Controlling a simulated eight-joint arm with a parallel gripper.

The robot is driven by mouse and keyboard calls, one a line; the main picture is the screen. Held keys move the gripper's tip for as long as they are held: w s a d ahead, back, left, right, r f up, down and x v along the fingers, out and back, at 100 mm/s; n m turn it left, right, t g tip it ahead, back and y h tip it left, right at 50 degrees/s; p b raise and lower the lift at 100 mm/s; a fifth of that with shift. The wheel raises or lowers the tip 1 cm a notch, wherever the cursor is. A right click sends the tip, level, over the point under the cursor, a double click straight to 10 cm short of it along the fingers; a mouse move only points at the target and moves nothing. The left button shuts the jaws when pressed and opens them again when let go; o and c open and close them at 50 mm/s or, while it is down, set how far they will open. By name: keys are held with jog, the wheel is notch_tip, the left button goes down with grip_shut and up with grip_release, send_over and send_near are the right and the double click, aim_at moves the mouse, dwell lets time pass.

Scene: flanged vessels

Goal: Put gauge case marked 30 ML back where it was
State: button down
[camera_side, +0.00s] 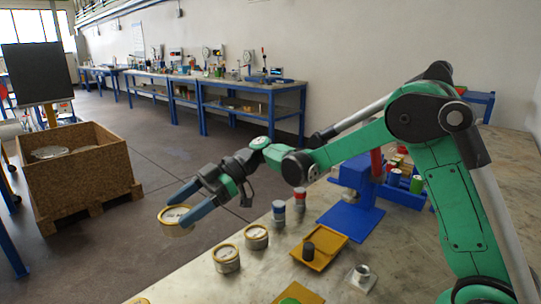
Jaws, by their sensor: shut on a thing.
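My gripper (177,213) is shut on a round gauge case (174,229) with a yellowish rim and a pale face. It holds the case in the air; in the picture the case shows against the floor, left of the table's edge. Two similar gauge cases stand on the table: one nearer (226,262) and one just behind it to the right (256,239). Part of another yellowish rim (140,301) shows at the bottom edge. The markings on the cases are too small to read, so I cannot tell which is 30 ML.
On the marble-look table (225,291) are a yellow tray (325,257) with a dark cylinder, a metal flanged piece (362,277), two small capped cylinders (279,211), and a blue stand (350,213). A wooden crate (80,178) stands on the floor at left.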

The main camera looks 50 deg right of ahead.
send_over(200, 285)
notch_tip(200, 285, down, 14)
jog(key=shift+r, duration=0.25)
jog(key=shift+f, duration=0.6)
grip_release()
